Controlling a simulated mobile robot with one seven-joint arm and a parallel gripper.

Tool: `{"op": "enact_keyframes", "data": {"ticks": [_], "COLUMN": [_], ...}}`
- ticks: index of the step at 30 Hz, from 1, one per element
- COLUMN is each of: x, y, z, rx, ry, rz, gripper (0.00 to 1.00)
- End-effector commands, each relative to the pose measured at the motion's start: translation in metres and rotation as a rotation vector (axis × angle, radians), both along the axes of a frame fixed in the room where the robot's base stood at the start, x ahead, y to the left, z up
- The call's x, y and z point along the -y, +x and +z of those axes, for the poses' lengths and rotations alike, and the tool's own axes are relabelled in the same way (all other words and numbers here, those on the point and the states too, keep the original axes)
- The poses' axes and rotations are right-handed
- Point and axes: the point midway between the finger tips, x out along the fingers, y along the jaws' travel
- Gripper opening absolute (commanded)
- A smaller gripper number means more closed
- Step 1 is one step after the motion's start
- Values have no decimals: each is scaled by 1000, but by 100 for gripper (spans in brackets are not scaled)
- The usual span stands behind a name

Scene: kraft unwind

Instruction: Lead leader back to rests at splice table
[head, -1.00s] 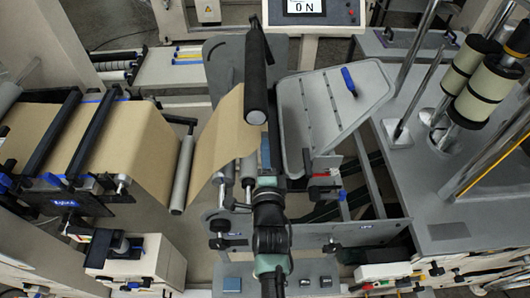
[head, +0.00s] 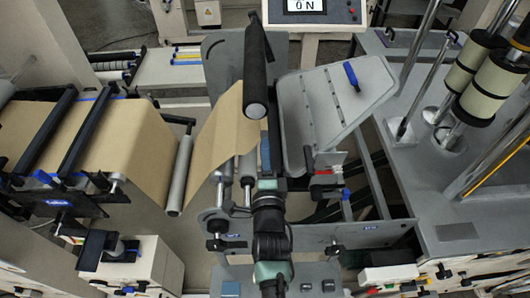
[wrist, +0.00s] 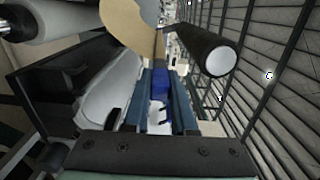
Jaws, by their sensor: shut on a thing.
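The tan kraft leader (head: 215,125) hangs in a sloping sheet right of the web on the left rollers. Its right edge passes behind a black roller (head: 255,65). My gripper (head: 265,155) is just below that roller, at the leader's right edge. In the wrist view the leader (wrist: 130,20) runs down to the fingertips. My gripper (wrist: 162,75) is shut on its edge there, with a bright blue piece between the fingers; the exact contact is hard to see. A grey tilted plate with a blue handle (head: 352,76) stands to the right, possibly the splice table. I cannot make out the rests.
The tan web (head: 130,135) lies over rollers at left, with a bare grey roller (head: 180,175) beside the leader. The black roller (wrist: 215,55) is close right of the fingers in the wrist view. Tall posts and cream rolls (head: 490,85) stand at right. A control panel (head: 310,12) is behind.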

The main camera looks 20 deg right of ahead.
Motion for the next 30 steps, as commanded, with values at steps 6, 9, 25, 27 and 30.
{"op": "enact_keyframes", "data": {"ticks": [6,9,25,27,30], "x": [0,-1,-44,-51,-62], "y": [0,0,13,15,18], "z": [1,2,4,4,1], "rx": [4,4,3,3,4], "ry": [-1,-1,1,1,1], "rz": [0,0,3,2,1], "gripper": [0,0,0,0,0]}}
